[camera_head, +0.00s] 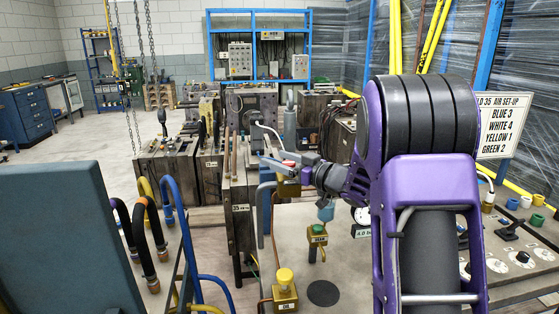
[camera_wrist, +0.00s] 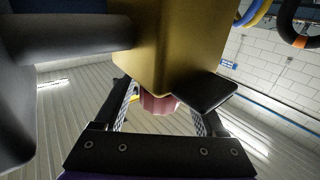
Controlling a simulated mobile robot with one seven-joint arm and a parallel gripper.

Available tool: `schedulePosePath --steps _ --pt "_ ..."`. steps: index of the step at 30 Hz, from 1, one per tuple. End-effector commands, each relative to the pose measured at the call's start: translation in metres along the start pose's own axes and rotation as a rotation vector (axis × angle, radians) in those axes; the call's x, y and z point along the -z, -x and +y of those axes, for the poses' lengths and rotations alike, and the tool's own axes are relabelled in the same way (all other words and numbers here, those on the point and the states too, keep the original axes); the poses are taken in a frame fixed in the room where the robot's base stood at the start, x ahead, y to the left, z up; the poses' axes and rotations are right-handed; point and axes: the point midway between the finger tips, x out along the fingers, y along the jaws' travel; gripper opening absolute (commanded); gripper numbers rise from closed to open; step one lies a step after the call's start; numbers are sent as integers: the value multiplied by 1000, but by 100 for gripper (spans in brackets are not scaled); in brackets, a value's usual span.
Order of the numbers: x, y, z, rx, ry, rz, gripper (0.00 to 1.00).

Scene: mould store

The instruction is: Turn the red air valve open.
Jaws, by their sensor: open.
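The red air valve shows in the wrist view as a ribbed red knob (camera_wrist: 158,104) on the end of a brass-coloured block (camera_wrist: 175,45). In the head view a small red part (camera_head: 288,162) shows beside my gripper (camera_head: 280,165), and the brass block (camera_head: 288,188) is just below it. My gripper (camera_wrist: 166,102) is open, with one finger on each side of the knob in the wrist view. I cannot tell whether the fingers touch it. Part of the knob is hidden behind the block and a dark finger pad.
A yellow-topped brass valve (camera_head: 285,285) and a green-topped one (camera_head: 317,236) stand on the bench nearby. A gauge (camera_head: 362,216) is beside my arm. A steel mould marked 35 (camera_head: 241,215) is close on the left. A sign (camera_head: 503,124) lists air settings.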

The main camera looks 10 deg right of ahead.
Motion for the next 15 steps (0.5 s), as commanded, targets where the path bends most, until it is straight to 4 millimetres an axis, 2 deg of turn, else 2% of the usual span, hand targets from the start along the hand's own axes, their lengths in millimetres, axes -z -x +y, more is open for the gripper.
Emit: schedulePosePath --steps 6,8,15 --pt "0 0 0 0 0 0 72" --pt "0 0 0 -1 0 0 63" --pt "0 0 0 -1 0 0 20"
